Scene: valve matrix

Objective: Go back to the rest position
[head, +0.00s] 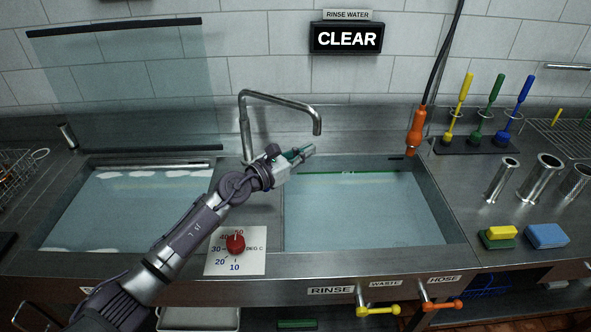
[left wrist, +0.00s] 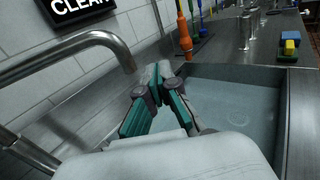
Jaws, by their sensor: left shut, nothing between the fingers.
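My left arm comes in from the lower left in the head view. My left gripper (head: 303,152) is over the back left part of the right sink basin (head: 360,215), close to the curved metal faucet (head: 281,98). In the left wrist view the left gripper (left wrist: 158,72) has its fingertips together with nothing between them. The faucet (left wrist: 70,45) shows on the left there, apart from the fingers. My right gripper is not in view.
Yellow (head: 378,310) and orange (head: 441,305) valve handles are on the front panel. Brushes, metal cylinders (head: 540,177) and sponges (head: 547,236) stand on the right counter. A sign reads CLEAR (head: 346,38).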

